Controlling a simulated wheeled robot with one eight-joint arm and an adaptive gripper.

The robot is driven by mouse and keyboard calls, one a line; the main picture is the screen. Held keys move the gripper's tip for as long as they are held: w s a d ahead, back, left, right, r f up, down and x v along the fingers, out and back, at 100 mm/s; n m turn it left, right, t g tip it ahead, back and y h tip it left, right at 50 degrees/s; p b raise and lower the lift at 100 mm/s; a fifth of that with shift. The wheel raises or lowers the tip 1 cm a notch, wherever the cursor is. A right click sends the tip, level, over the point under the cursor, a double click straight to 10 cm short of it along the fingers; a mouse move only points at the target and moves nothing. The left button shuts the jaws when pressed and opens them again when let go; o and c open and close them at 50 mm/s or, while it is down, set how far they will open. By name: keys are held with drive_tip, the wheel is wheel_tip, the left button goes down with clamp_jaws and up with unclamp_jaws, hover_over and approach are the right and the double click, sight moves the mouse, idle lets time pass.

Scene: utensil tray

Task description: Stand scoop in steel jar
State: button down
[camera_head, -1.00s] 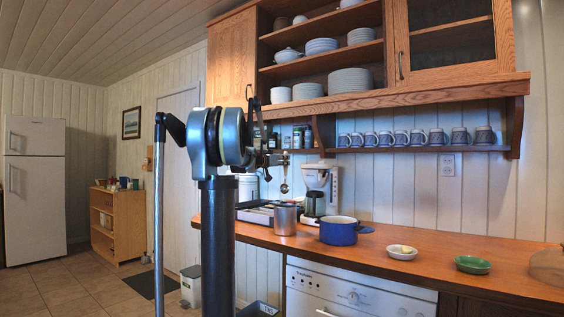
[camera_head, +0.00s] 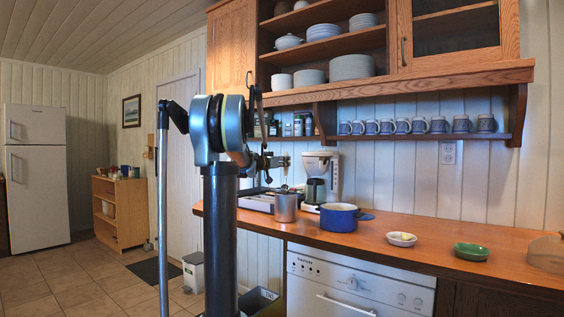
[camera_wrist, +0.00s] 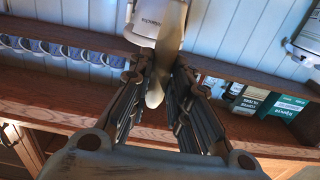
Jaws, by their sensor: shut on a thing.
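The steel jar (camera_head: 285,208) stands upright on the wooden counter, left of the blue pot. My gripper (camera_head: 281,161) is above the jar's mouth, shut on the scoop (camera_head: 285,174). The scoop hangs down from the fingers, with its lower end at about the jar's rim; I cannot tell whether it is inside the jar or just above or behind it. In the wrist view my gripper's fingers (camera_wrist: 156,82) close in from both sides on a pale piece of the scoop (camera_wrist: 155,92). The jar is not visible in the wrist view.
The blue pot (camera_head: 338,217) stands close to the jar's right. The coffee maker (camera_head: 320,178) is behind, and a stove-like tray (camera_head: 256,201) is at the left. A white dish (camera_head: 401,239) and a green dish (camera_head: 471,252) lie farther right, with bare counter between.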

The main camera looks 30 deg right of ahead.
sight(285, 175)
drive_tip(key=shift+f, duration=3.35)
drive_tip(key=c, duration=1.4)
unclamp_jaws()
drive_tip(key=shift+a, duration=0.1)
drive_tip(key=v, duration=1.1)
drive_tip(key=shift+s+a+f, duration=0.1)
drive_tip(key=shift+a, duration=0.3)
